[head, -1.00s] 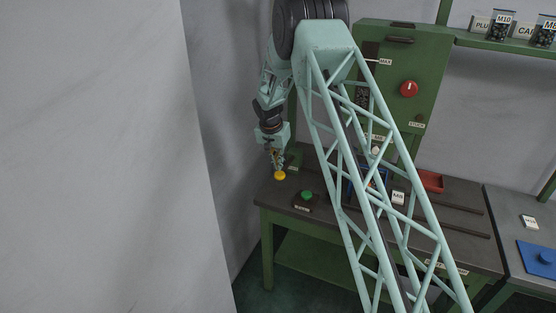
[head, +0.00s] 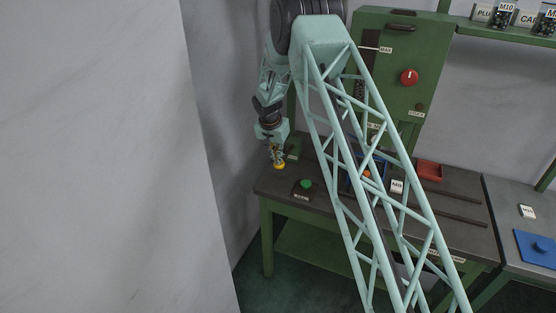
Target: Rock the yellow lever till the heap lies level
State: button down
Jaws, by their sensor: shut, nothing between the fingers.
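The yellow knob (head: 279,166), which I take for the lever's end, stands near the bench's left back corner. My gripper (head: 278,158) points down right over it, shut with nothing held; whether its tips touch the knob I cannot tell. The lever's shaft is not distinguishable. The green cabinet (head: 430,60) behind has a dark upright slot (head: 362,85) beside a MAX label, partly covered by my arm. The heap cannot be made out clearly.
A green button (head: 305,184) sits on the bench (head: 275,188) right of the knob. A red tray (head: 429,171) and an M8 card (head: 397,187) lie further right. A red knob (head: 409,77) is on the cabinet. The wall is close on the left.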

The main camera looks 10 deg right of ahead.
aim_at(277, 166)
jog(key=shift+s+a+f+b, duration=0.1)
jog(key=shift+f+b, duration=0.95)
jog(key=shift+b, duration=0.05)
jog(key=shift+s+a+f+b, duration=0.1)
jog(key=shift+f+b, duration=0.9)
jog(key=shift+b, duration=0.05)
jog(key=shift+s+a+b+x, duration=0.1)
jog(key=shift+s+b+x, duration=0.1)
jog(key=shift+b+x, duration=0.9)
jog(key=shift+s+a+b+x, duration=0.1)
jog(key=shift+s+b+x, duration=0.1)
jog(key=shift+b+x, duration=0.9)
jog(key=shift+s+f, duration=0.1)
jog(key=shift+f, duration=0.1)
jog(key=shift+s+a+r, duration=0.1)
jog(key=shift+r, duration=0.1)
jog(key=shift+v, duration=1.35)
jog(key=s+a+r, duration=0.3)
jog(key=s+r, duration=0.2)
jog(key=r, duration=0.4)
jog(key=shift+a+b, duration=0.35)
jog(key=shift+s+r, duration=0.1)
